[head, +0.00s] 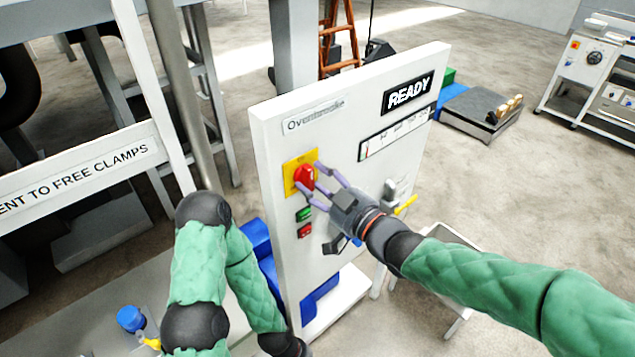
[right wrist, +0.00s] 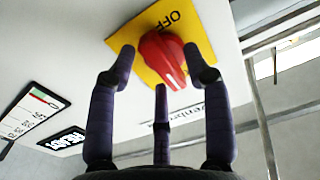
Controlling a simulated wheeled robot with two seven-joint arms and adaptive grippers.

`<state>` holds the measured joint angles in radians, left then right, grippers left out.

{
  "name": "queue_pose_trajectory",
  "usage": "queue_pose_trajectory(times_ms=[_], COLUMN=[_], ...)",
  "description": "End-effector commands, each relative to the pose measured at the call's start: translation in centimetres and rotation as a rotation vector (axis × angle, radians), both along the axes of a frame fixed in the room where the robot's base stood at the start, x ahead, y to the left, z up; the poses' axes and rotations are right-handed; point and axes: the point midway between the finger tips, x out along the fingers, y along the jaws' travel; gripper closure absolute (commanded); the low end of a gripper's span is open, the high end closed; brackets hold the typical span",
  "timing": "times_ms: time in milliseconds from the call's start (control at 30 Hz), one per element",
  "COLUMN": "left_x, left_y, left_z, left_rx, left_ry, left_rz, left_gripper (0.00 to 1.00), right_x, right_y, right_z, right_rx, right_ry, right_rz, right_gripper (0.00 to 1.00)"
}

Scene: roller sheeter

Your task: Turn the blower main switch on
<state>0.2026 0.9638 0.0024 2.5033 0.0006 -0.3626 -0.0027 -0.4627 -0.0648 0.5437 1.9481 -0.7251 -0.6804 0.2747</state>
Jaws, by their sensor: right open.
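The blower main switch is a red rotary knob (head: 305,176) on a yellow plate (head: 289,181), high on the left of the white control panel (head: 275,150). In the right wrist view the red knob (right wrist: 163,58) sits on the yellow plate (right wrist: 187,23), which is marked OFF. My right gripper (head: 318,183) is open, its fingers spread around the knob. In the right wrist view the fingertips (right wrist: 163,65) lie either side of the knob; contact cannot be told. My left arm shows at the lower left, but its gripper is not seen.
Below the knob are a green button (head: 304,214) and a red button (head: 305,230). A READY display (head: 408,93) and a scale strip (head: 397,133) are on the panel's upper right. A yellow-handled lever (head: 405,205) is beside my right wrist.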

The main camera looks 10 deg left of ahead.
Motion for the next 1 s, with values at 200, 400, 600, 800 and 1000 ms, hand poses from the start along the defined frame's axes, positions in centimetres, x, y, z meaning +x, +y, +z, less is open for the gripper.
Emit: queue_pose_trajectory(times_ms=[200,400,600,800,1000], left_x=[0.0,0.0,0.0,0.0,0.0], left_y=[0.0,0.0,0.0,0.0,0.0], left_z=[0.0,0.0,0.0,0.0,0.0], left_rx=[0.0,0.0,0.0,0.0,0.0], left_ry=[0.0,0.0,0.0,0.0,0.0], left_rz=[0.0,0.0,0.0,0.0,0.0], left_gripper=[1.0,1.0,1.0,1.0,1.0], right_x=[-0.6,-2.5,-4.8,-6.4,-7.0], right_y=[-0.9,-3.7,-6.9,-9.0,-9.7], right_z=[0.1,0.2,0.1,0.0,0.0], right_rx=[0.002,0.002,0.001,0.0,-0.001], right_ry=[-0.001,-0.003,-0.002,-0.001,0.001], right_rz=[-0.002,-0.004,-0.004,-0.003,0.0], right_gripper=[0.5,0.5,0.5,0.5,0.5])
